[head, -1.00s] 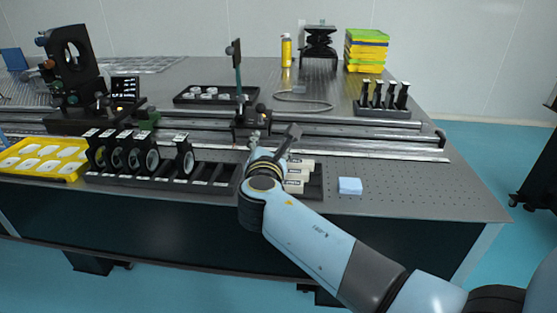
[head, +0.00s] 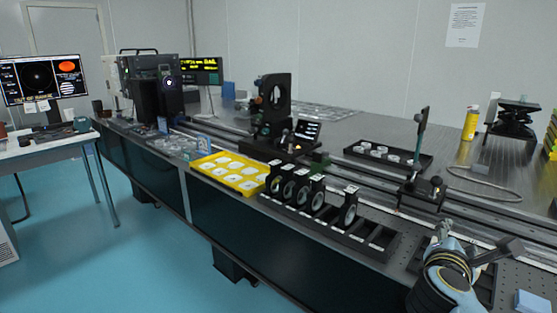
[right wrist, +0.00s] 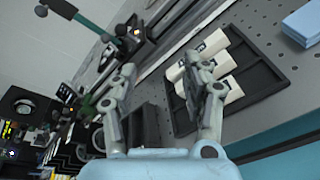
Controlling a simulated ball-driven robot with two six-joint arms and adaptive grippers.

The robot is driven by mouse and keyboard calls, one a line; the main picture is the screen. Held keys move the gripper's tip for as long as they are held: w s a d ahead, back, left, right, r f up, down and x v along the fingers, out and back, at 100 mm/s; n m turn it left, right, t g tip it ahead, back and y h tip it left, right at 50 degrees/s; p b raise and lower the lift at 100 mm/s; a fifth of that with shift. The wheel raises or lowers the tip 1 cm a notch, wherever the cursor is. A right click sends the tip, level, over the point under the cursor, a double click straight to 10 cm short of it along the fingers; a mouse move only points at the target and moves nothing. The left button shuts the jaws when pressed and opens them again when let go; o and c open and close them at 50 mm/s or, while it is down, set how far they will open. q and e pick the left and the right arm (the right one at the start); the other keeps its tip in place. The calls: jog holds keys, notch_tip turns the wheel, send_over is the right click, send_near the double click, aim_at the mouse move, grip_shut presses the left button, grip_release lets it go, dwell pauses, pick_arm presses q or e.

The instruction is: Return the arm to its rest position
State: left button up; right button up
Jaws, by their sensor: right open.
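My right gripper (head: 474,258) is at the lower right of the head view, over the front edge of the optical table (head: 345,122). In the right wrist view my right gripper (right wrist: 172,88) has its two fingers apart with nothing between them. Beyond the fingers lies a black tray (right wrist: 262,82) with several white cylinders (right wrist: 222,64). The gripper is above and apart from that tray. In the head view my arm hides much of the tray. My left gripper is not in view.
A black rack (head: 340,238) with several round lens mounts and a yellow tray (head: 228,176) line the front edge. A post mount (head: 420,190) stands on the rail near my gripper. Floor (head: 110,250) at left is open.

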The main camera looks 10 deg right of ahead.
jog(key=s+f+m+g+y, duration=0.2)
jog(key=s+m+g, duration=0.1)
jog(key=s+m, duration=0.45)
jog(key=s+a+m+g+y, duration=0.2)
jog(key=s+a+m+y, duration=0.3)
jog(key=s, duration=0.4)
jog(key=s+a+m+g+y, duration=0.2)
jog(key=s+a+m+y, duration=0.2)
jog(key=s+a, duration=0.45)
jog(key=s+d+f+g+b, duration=0.1)
jog(key=d+f, duration=0.1)
jog(key=f, duration=1.1)
jog(key=s+d+f, duration=0.1)
jog(key=s+f, duration=0.1)
jog(key=f, duration=1.1)
jog(key=s+d+f+g, duration=0.1)
jog(key=s+f, duration=1.7)
jog(key=shift+s+f+m+g+b, duration=0.15)
jog(key=shift+s+m+g+b, duration=0.15)
jog(key=shift+m+b, duration=0.15)
